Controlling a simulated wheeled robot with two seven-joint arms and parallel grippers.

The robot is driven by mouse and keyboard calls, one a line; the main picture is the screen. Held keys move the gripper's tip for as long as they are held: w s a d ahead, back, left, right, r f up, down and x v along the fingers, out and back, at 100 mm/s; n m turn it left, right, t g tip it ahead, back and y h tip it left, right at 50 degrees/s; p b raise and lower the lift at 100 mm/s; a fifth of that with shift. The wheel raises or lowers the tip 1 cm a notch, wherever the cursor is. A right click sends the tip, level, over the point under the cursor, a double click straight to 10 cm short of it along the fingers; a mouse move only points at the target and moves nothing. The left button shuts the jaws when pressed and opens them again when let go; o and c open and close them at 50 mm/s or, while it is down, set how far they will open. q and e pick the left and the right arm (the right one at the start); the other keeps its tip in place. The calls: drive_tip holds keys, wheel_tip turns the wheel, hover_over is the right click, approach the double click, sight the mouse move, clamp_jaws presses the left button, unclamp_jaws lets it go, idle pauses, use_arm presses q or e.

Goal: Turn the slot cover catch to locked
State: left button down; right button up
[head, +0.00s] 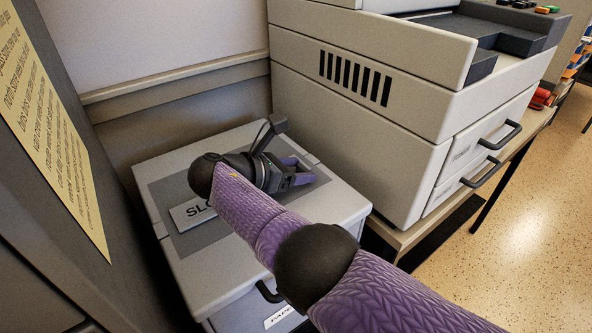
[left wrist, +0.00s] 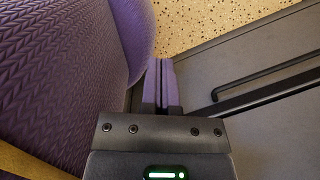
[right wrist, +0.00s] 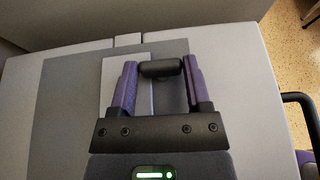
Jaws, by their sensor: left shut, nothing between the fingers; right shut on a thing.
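The slot cover catch (right wrist: 160,68) is a short dark bar with rounded ends, seen in the right wrist view. My right gripper (right wrist: 160,76) is shut on it, one purple finger at each end. In the head view the right gripper (head: 298,172) is low over the dark grey panel (head: 165,190) on the cabinet top; the catch is hidden there. A pale plate lettered "SLO" (head: 190,214) lies on that panel, partly covered by my arm. I cannot read the catch's locked mark. My left gripper (left wrist: 160,82) is shut and empty beside a grey surface.
The pale cabinet (head: 185,262) stands beside a large vented machine (head: 370,95) with black drawer handles (head: 500,136). A dark board with a yellow notice (head: 55,120) rises at the left. Speckled floor (head: 530,215) is open at the right. A black bar handle (left wrist: 265,75) is near the left gripper.

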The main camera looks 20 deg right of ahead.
sight(301, 169)
use_arm(q)
drive_tip(key=shift+s, duration=0.1)
use_arm(e)
drive_tip(key=o, duration=1.3)
use_arm(q)
drive_tip(key=shift+s, duration=0.15)
use_arm(e)
drive_tip(key=shift+a+r, duration=0.1)
drive_tip(key=shift+a, duration=0.05)
drive_tip(key=v, duration=0.3)
drive_tip(key=shift+s+a+r, duration=0.1)
drive_tip(key=shift+a, duration=0.1)
drive_tip(key=b+v, duration=0.2)
drive_tip(key=v, duration=0.2)
drive_tip(key=shift+a, duration=0.45)
drive_tip(key=shift+s+a+r, duration=0.25)
drive_tip(key=shift+s+a, duration=0.05)
drive_tip(key=shift+a, duration=0.05)
use_arm(q)
drive_tip(key=shift+s+a+f, duration=0.1)
drive_tip(key=shift+s+f, duration=0.1)
drive_tip(key=shift+f, duration=0.95)
